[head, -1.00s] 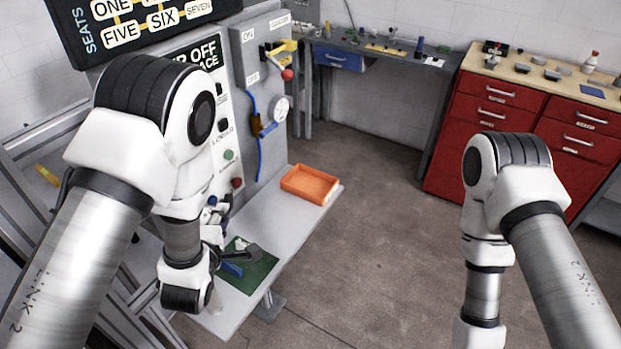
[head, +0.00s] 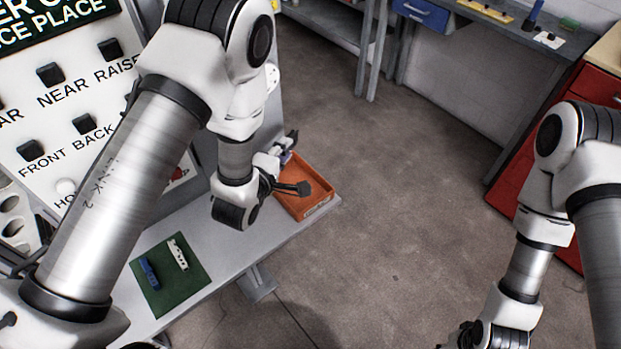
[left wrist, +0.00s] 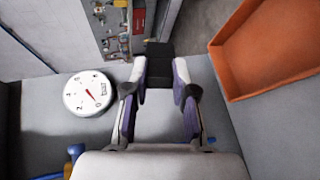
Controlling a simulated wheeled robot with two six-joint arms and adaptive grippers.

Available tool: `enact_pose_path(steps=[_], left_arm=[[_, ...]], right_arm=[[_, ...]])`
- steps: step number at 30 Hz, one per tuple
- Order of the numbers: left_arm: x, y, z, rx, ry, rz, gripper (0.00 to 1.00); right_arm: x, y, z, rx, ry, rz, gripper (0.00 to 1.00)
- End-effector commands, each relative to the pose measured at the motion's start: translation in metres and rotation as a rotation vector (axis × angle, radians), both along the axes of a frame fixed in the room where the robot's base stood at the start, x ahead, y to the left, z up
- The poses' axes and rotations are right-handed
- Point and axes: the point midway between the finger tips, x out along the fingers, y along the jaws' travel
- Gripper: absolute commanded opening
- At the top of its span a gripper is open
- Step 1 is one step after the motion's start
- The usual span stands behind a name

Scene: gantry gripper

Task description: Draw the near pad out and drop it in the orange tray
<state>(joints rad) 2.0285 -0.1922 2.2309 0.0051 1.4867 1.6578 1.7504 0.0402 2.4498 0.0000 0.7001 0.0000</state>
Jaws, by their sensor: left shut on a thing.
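My left gripper (head: 286,156) is beside the left edge of the orange tray (head: 322,203). In the left wrist view my left gripper (left wrist: 160,75) has its purple-lined fingers shut on a small black block, which I take for the pad (left wrist: 159,62). The pad is at the fingertips, above the grey bench top. The orange tray (left wrist: 272,50) is to the right of the fingers there and looks empty where visible. My right gripper (head: 468,336) shows only partly at the bottom edge, and its jaws are not clear.
A green mat (head: 165,294) with a blue piece (head: 149,273) and a white piece (head: 178,254) lies on the grey bench (head: 225,262). A round dial (left wrist: 88,94) is left of the fingers. A labelled panel (head: 68,115) stands behind my left arm.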

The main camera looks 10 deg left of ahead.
Motion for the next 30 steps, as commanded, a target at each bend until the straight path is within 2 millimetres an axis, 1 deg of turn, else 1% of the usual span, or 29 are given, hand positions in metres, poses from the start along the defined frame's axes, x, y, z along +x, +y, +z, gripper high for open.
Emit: enact_pose_path(steps=[1, 8, 15, 18, 21, 27, 28, 29, 30], left_arm=[[-0.001, 0.001, -0.009, -0.001, 0.003, 0.003, 0.0], [-0.001, 0.001, -0.024, -0.001, 0.005, 0.004, 0.0], [-0.002, 0.001, -0.06, -0.001, 0.006, 0.003, 0.0], [-0.002, 0.001, -0.07, -0.001, 0.006, 0.004, 0.0], [-0.001, 0.001, -0.072, -0.001, 0.005, 0.004, 0.0], [-0.001, 0.001, -0.071, -0.001, 0.005, 0.004, 0.0], [-0.001, 0.001, -0.071, -0.002, 0.005, 0.003, 0.29], [-0.001, 0.001, -0.071, -0.002, 0.005, 0.003, 0.4], [-0.001, 0.001, -0.071, -0.002, 0.005, 0.003, 0.54]], right_arm=[[-0.001, 0.0, -0.008, 0.0, 0.001, 0.0, 0.41], [-0.001, 0.0, -0.019, 0.0, 0.001, 0.001, 0.41], [-0.001, 0.0, -0.05, 0.0, 0.001, 0.0, 0.41], [-0.001, 0.0, -0.059, 0.0, 0.001, 0.0, 0.41], [-0.001, 0.0, -0.061, 0.0, 0.001, 0.0, 0.41], [-0.001, 0.0, -0.059, 0.0, 0.001, 0.0, 0.41], [-0.001, 0.0, -0.059, 0.0, 0.001, 0.0, 0.41], [-0.001, 0.0, -0.059, 0.0, 0.001, 0.0, 0.41], [-0.001, 0.0, -0.059, 0.0, 0.001, 0.0, 0.41]])
